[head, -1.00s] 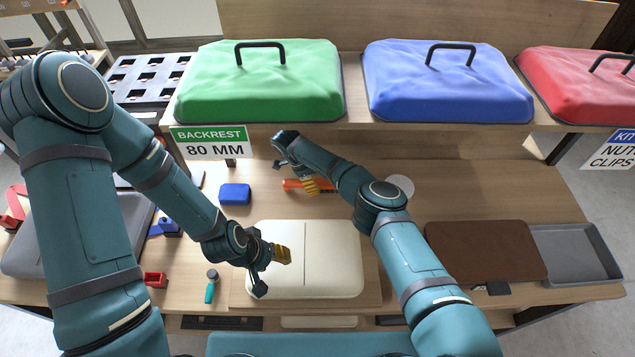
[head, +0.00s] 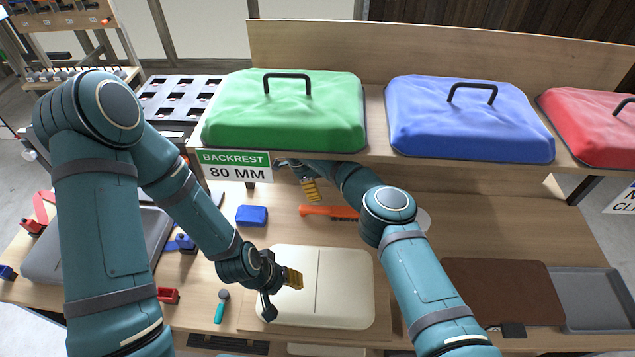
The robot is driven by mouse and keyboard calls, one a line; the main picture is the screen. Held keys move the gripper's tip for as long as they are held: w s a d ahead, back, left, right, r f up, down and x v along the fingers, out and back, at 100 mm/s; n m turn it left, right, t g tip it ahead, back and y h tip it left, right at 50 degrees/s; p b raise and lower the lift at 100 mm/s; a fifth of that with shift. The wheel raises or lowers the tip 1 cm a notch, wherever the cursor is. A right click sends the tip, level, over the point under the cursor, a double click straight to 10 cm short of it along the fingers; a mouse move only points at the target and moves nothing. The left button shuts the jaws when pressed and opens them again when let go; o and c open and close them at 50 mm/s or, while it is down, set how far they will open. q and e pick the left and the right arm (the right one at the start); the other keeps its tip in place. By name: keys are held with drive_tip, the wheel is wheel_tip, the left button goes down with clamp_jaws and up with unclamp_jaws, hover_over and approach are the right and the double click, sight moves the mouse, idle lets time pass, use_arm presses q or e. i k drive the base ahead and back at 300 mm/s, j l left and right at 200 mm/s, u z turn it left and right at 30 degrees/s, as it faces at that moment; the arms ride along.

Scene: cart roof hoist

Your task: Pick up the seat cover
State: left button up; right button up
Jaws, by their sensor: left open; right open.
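A brown flat sheet (head: 503,290) lies at the right of the bench, partly beside a grey tray; it may be the seat cover, but I cannot tell for certain. A cream pad (head: 345,290) with a seam across it lies on a board in the middle. My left gripper (head: 282,295) is open over the cream pad's left edge, with nothing in it; contact cannot be told. My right gripper (head: 299,178) is open and empty, just under the upper shelf's front edge and near an orange-handled tool (head: 330,211). The shelf partly hides my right wrist.
Green (head: 290,115), blue (head: 468,120) and red (head: 600,130) handled cushions sit on the shelf above. A grey tray (head: 597,300) is at the far right. A blue block (head: 251,216), a red block (head: 168,295) and a teal-handled tool (head: 220,308) lie left of the pad.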

sight(300, 111)
drive_tip(key=k+l, duration=0.3)
drive_tip(key=k, duration=0.15)
drive_tip(key=k+l, duration=0.3)
drive_tip(key=k, duration=0.2)
